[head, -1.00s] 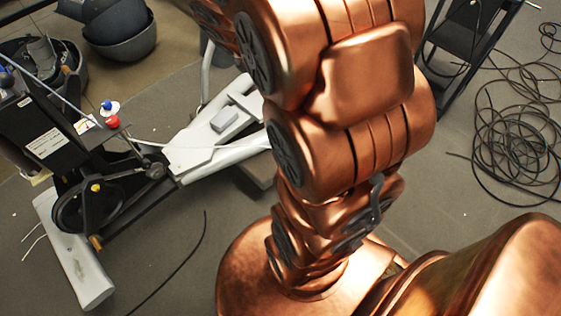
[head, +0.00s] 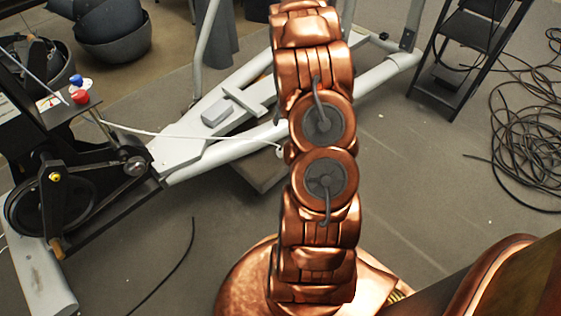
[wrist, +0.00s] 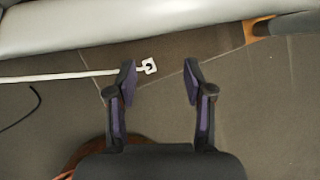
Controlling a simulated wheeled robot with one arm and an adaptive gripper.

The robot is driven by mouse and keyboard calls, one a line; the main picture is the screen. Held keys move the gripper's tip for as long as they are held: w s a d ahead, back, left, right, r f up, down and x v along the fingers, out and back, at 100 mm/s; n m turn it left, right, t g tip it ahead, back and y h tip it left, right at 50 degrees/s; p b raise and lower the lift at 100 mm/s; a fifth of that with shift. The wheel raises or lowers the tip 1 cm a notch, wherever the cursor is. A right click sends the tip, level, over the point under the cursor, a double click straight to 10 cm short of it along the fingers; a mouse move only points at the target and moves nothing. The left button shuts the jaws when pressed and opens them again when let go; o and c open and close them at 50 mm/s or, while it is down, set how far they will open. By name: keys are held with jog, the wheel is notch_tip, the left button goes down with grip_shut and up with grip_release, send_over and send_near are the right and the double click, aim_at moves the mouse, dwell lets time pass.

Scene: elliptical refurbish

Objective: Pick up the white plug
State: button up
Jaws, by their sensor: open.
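The white plug (wrist: 149,66) is a small pale square piece at the right end of a white cable (wrist: 60,76) in the wrist view. It shows just past my left fingertip, toward the gap between the fingers. My gripper (wrist: 160,80) is open and empty, with both dark fingers pointing up the picture toward the plug's side. In the head view, the white cable (head: 190,134) runs right from the black machine to the plug (head: 281,152), beside my arm. My gripper is not visible in the head view.
A grey-white elliptical frame (head: 240,148) lies along the floor, and its tube (wrist: 110,25) spans the top of the wrist view. A black machine (head: 70,180) stands left. Coiled black cable (head: 510,140) and a black stand (head: 465,50) are at right.

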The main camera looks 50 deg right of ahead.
aim_at(280, 149)
jog(key=shift+s+a+f+n+y+b, duration=0.2)
jog(key=shift+a+f+n+y+b, duration=0.3)
jog(key=shift+f, duration=1.55)
jog(key=shift+s+a+f+n+y+b, duration=0.2)
jog(key=shift+f+n+b, duration=0.45)
jog(key=shift+f, duration=1.45)
jog(key=shift+s+a+f+n+y+b, duration=0.2)
jog(key=shift+f+n+y+b, duration=0.4)
jog(key=shift+f, duration=1.45)
jog(key=x, duration=0.2)
jog(key=b+x, duration=0.1)
jog(key=x, duration=0.1)
jog(key=shift+s+f+b, duration=0.25)
jog(key=shift+s+b, duration=0.05)
jog(key=shift+s, duration=0.05)
jog(key=shift+w+f, duration=0.2)
jog(key=shift+f, duration=0.15)
grip_shut()
